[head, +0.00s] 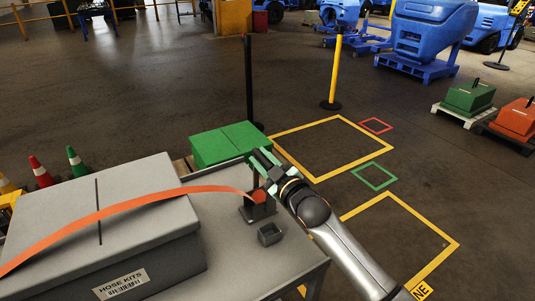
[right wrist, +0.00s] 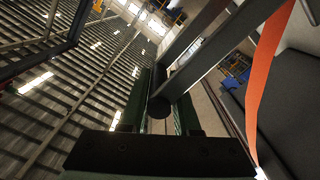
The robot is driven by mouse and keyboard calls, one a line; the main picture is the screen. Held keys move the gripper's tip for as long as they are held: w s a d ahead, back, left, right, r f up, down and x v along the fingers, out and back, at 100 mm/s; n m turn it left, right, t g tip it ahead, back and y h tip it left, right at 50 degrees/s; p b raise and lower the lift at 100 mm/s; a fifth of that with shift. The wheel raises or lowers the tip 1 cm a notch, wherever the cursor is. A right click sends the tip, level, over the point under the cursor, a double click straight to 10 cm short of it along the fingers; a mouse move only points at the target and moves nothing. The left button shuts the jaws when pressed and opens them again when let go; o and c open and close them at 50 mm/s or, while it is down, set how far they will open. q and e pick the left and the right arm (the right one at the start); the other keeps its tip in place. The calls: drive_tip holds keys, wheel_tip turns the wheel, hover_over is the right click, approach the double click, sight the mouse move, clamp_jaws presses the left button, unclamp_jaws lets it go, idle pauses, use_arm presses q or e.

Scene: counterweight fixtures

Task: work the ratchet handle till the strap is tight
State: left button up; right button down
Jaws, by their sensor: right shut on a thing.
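The orange strap (head: 130,204) runs in a bowed curve over a grey case (head: 105,225) labelled HOSE KITS. Its right end meets the dark ratchet (head: 258,208) on the grey table. My right gripper (head: 264,164) is at the upper end of the ratchet handle. In the right wrist view, the gripper (right wrist: 161,105) is shut on the dark crossbar of the ratchet handle (right wrist: 196,58), between its two fingers. The strap also shows there (right wrist: 266,75), to the right of the handle and apart from the fingers. My left gripper is not in view.
A green case (head: 225,144) stands just behind. Cones (head: 40,172) stand at left.

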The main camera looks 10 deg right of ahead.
drive_tip(key=shift+s+a+f, duration=0.1)
drive_tip(key=shift+a+f, duration=0.05)
drive_tip(key=shift+f, duration=0.05)
idle(0.3)
drive_tip(key=c, duration=0.7)
unclamp_jaws()
drive_tip(key=shift+r, duration=0.1)
drive_tip(key=v, duration=1.2)
drive_tip(key=shift+s, duration=0.2)
drive_tip(key=shift+c, duration=0.2)
